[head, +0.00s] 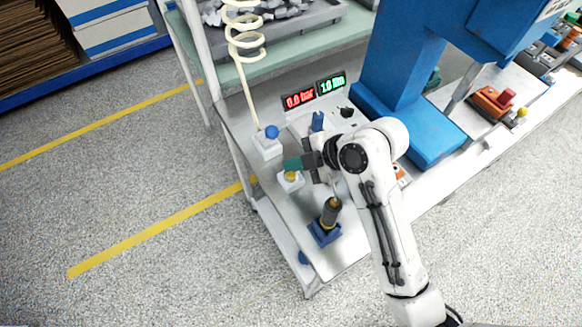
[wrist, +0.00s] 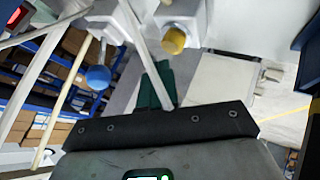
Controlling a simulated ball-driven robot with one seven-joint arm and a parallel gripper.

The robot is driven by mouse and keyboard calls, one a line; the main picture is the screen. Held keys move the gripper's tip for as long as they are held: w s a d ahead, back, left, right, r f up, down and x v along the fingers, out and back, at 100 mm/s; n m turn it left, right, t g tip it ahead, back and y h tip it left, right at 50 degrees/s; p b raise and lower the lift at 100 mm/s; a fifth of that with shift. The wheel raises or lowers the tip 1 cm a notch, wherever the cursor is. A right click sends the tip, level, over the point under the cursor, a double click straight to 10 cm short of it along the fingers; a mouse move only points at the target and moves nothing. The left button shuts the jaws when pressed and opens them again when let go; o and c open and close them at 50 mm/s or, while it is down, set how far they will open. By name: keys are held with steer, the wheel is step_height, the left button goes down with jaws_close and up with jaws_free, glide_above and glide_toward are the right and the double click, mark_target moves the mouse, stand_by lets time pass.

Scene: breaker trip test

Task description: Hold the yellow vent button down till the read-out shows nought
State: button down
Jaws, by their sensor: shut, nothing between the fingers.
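The yellow vent button (head: 291,176) sits on a small white box (head: 287,186) on the bench. In the wrist view the yellow button (wrist: 174,41) is right of and above the green fingertips. My gripper (head: 292,164) is shut and empty, its green tips close to the button in the head view. In the wrist view my gripper (wrist: 155,85) shows a gap in the picture between tips and button; I see no contact. The red read-out (head: 299,99) shows 0.0 bar.
A green read-out (head: 331,83) shows 1.0 Nm. A dark cylinder on a blue base (head: 324,233) stands in front. A blue press frame (head: 400,90) rises at right.

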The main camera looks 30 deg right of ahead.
mark_target(295, 174)
steer(key=shift+r, duration=0.1)
step_height(295, 174, up, 5)
steer(key=p, duration=0.4)
steer(key=shift+p, duration=0.35)
stand_by(0.5)
